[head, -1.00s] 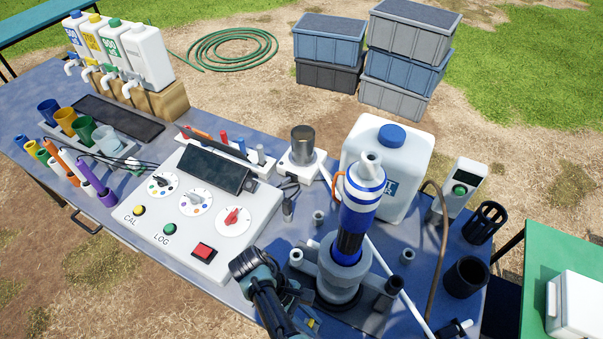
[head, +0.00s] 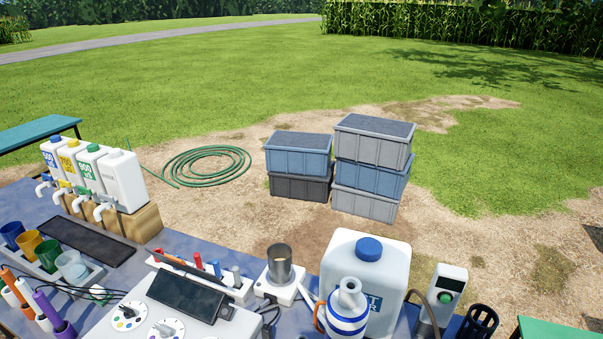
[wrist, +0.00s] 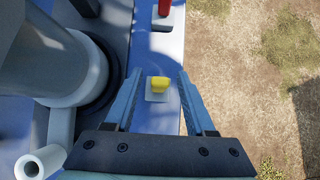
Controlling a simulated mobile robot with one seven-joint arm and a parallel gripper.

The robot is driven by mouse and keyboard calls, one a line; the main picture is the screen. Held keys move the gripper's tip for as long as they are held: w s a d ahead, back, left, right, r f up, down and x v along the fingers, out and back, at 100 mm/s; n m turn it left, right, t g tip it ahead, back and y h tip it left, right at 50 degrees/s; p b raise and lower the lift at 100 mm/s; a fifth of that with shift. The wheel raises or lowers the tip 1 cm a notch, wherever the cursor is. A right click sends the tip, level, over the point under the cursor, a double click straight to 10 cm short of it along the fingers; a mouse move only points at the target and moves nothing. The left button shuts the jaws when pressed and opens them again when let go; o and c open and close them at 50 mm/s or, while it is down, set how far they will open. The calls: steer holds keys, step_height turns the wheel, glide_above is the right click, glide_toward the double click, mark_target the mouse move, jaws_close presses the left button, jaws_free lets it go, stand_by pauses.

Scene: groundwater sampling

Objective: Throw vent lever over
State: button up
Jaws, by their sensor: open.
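In the wrist view, a small yellow lever-like piece (wrist: 159,84) stands on a pale square base on the blue bench top. I cannot tell for sure that it is the vent lever. My gripper (wrist: 159,74) is open, with one blue finger on each side of the yellow piece and gaps between. Whether the fingers are level with it or above it is unclear. The gripper and this part of the bench are outside the head view.
A large grey cylinder (wrist: 55,60) in a dark ring stands just left of my gripper, with a white tube end (wrist: 40,162) below it. A red piece (wrist: 164,6) lies ahead. The bench edge is close on the right, with bare ground (wrist: 255,90) beyond.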

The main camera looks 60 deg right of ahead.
steer(key=p+v, duration=0.2)
steer(key=v, duration=1.1)
